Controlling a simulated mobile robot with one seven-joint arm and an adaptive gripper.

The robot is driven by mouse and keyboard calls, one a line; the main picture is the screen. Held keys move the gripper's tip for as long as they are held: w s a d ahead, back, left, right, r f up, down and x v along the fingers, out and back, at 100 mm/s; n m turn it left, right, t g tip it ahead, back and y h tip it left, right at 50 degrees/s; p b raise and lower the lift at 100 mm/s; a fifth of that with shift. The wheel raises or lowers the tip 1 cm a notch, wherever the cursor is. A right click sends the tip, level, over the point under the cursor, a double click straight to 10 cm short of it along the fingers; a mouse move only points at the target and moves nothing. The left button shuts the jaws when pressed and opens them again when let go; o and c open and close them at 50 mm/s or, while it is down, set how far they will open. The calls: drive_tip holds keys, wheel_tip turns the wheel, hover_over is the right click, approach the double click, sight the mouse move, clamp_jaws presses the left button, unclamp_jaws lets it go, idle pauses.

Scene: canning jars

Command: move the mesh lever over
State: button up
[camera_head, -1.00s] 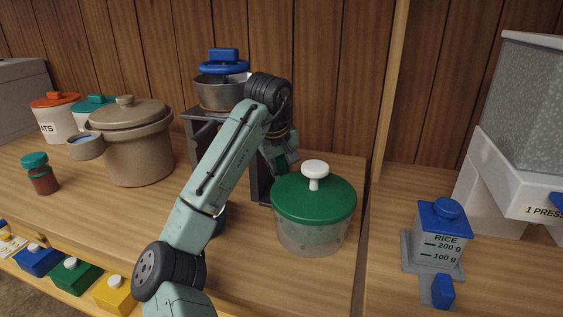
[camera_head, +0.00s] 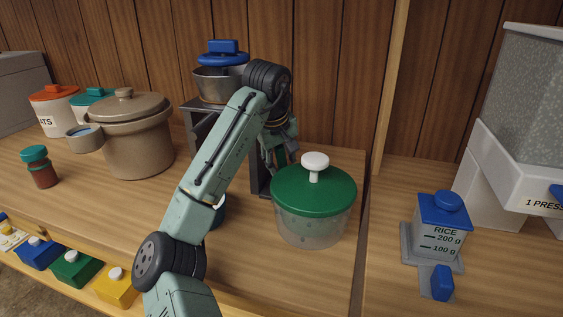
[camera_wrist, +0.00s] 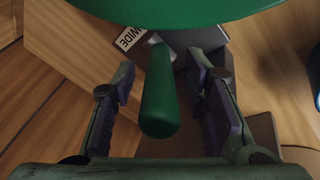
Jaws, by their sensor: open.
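The lever shows in the wrist view as a green rounded handle (camera_wrist: 160,92) on a thin metal rod. It stands beside a label reading "WIDE" (camera_wrist: 131,38) on a grey part. My gripper (camera_wrist: 163,88) is open, with one dark-padded finger on each side of the handle and a visible gap on both sides. In the head view my gripper (camera_head: 280,152) is low between the dark stand (camera_head: 260,180) and the green-lidded container (camera_head: 314,195). The lever is hidden there. I cannot make out the mesh.
The green lid also fills the top of the wrist view (camera_wrist: 170,10), close beyond the fingers. A metal pan with a blue knob (camera_head: 222,58) sits on the stand. A brown crock (camera_head: 135,145) stands left, a rice jar (camera_head: 440,225) right. Open wood lies in front of the crock.

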drive_tip(key=v, duration=1.1)
